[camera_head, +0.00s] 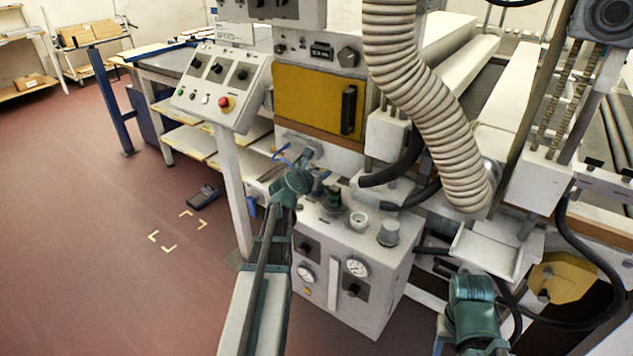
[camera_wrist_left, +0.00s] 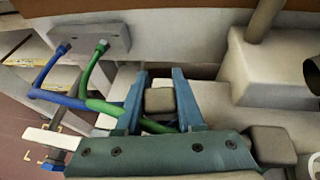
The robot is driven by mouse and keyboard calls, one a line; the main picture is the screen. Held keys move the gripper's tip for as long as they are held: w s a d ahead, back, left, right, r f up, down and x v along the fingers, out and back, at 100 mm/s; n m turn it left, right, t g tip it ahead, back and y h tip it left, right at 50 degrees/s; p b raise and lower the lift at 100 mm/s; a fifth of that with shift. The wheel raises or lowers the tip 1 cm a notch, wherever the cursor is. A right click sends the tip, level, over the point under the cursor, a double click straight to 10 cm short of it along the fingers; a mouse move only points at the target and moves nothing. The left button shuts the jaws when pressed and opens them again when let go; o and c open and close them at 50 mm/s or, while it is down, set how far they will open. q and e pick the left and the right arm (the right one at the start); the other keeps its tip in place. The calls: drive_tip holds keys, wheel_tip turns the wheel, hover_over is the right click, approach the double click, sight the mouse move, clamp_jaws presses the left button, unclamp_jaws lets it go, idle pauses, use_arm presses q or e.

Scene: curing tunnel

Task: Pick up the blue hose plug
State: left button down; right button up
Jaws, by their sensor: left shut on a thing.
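My left gripper (camera_wrist_left: 160,82) is shut, its two blue fingers on either side of a grey block, the blue hose plug (camera_wrist_left: 160,100). The blue hose (camera_wrist_left: 40,85) bends down from a grey fitting block and runs toward the left finger, where its end is hidden. A green hose (camera_wrist_left: 95,75) from the same block passes under the held plug. In the head view my left gripper (camera_head: 308,172) reaches over the back of a white gauge cabinet, close to the blue hose (camera_head: 283,148); its fingers are hard to make out there. My right gripper's fingers are not visible.
A similar grey block (camera_wrist_left: 270,145) stands right of the gripper. A ribbed duct (camera_head: 425,100) hangs to the right. A control panel (camera_head: 222,85) stands left. Floor at left is mostly open.

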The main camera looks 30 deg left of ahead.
use_arm(q)
drive_tip(key=shift+r, duration=0.1)
wheel_tip(320, 180, up, 10)
drive_tip(key=p, duration=1)
